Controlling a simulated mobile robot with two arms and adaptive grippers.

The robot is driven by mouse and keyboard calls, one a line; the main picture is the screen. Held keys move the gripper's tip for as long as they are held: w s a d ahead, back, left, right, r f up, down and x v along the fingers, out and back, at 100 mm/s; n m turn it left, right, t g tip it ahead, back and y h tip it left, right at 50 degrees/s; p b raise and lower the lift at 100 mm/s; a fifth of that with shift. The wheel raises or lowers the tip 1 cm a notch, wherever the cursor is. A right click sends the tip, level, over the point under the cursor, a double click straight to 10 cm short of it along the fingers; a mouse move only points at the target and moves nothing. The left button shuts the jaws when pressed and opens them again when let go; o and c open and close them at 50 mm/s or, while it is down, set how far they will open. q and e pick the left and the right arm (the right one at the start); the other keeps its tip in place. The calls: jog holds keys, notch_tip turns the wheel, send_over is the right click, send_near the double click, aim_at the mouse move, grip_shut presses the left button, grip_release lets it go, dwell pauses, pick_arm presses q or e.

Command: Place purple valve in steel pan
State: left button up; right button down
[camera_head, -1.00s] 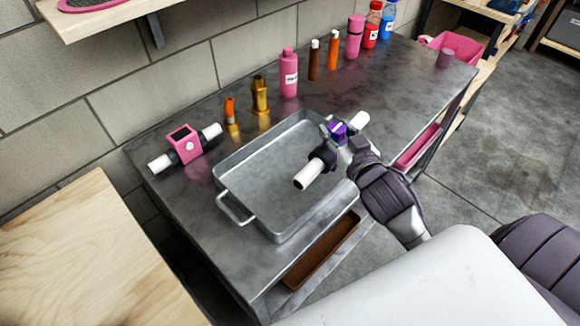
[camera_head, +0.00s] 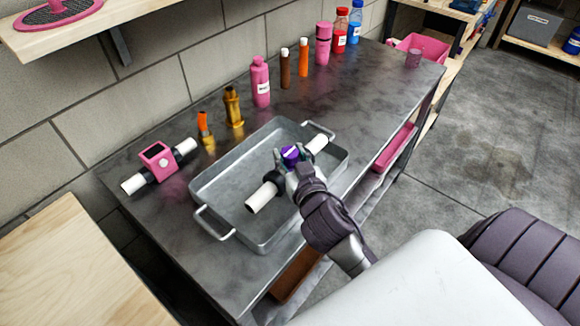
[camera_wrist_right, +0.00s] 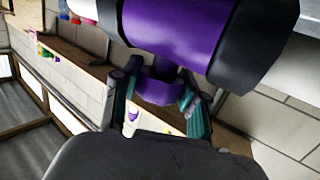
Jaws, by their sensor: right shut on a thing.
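The purple valve (camera_head: 291,153) has a purple middle, black collars and white pipe ends. My right gripper (camera_head: 290,169) is shut on it, and the valve lies over the inside of the steel pan (camera_head: 207,187). Whether it touches the pan floor I cannot tell. In the right wrist view, the valve's purple body (camera_wrist_right: 178,35) fills the top, and the gripper's fingers (camera_wrist_right: 160,100) are on either side of its purple stem. The pan is a grey rectangular tray with end handles on the metal table. My left gripper is not in view.
A pink valve meter (camera_head: 158,160) with white pipe ends lies left of the pan. Brass fittings (camera_head: 233,107), a pink bottle (camera_head: 260,83) and several other bottles line the table's back. A wooden surface (camera_head: 65,260) is at lower left.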

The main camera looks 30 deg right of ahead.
aim_at(290, 167)
jog(key=shift+f, duration=1.9)
jog(key=c, duration=0.6)
grip_release()
jog(key=shift+f, duration=0.1)
jog(key=shift+s, duration=0.15)
jog(key=shift+b+v, duration=1.5)
jog(key=shift+v, duration=4.45)
